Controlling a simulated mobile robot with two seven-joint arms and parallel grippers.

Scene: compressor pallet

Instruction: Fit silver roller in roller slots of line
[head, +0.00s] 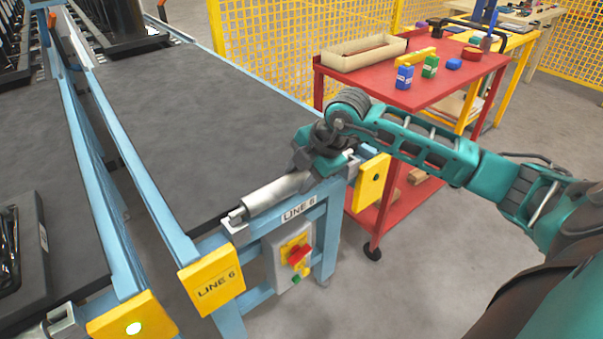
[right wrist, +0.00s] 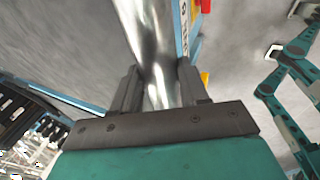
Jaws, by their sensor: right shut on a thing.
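The silver roller (head: 268,194) lies across the near end of the line labelled LINE 6, just past the edge of its dark belt (head: 180,120). Its left end is at a pale slot bracket (head: 235,229); I cannot tell whether it is seated there. Its right end is by my right gripper (head: 307,165), near another bracket (head: 352,163). My right gripper is shut on the roller, which runs between the fingers in the right wrist view (right wrist: 150,45). My left gripper is not in the head view.
Yellow LINE 6 end plates (head: 211,286) and a switch box with a red knob (head: 299,257) are at the line's near end. A red cart (head: 430,85) with boxes and a tray stands at the right. A neighbouring line runs along the left.

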